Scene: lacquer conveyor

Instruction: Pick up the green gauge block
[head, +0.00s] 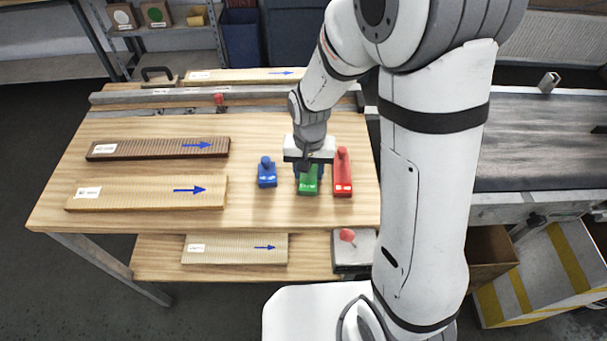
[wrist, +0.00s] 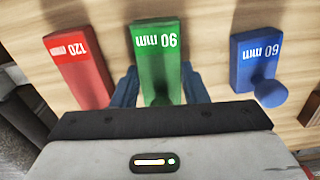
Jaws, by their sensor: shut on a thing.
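The green gauge block (head: 308,184) is on the wooden table, between the blue and red blocks. In the wrist view the green block (wrist: 158,60) shows a "90 mm" label, with part of it hidden behind my gripper's body. My gripper (head: 308,166) is above and around it. In the wrist view the blue fingers of my gripper (wrist: 160,90) are on either side of the green block, shut on it. I cannot tell whether the block touches the table or is slightly raised.
The red 120 mm block (head: 342,174) stands close on the right and the blue 60 mm block (head: 267,174) on the left. A dark ribbed board (head: 130,150) and a light board (head: 130,194) lie farther left. A metal fence (head: 150,97) crosses the table's back.

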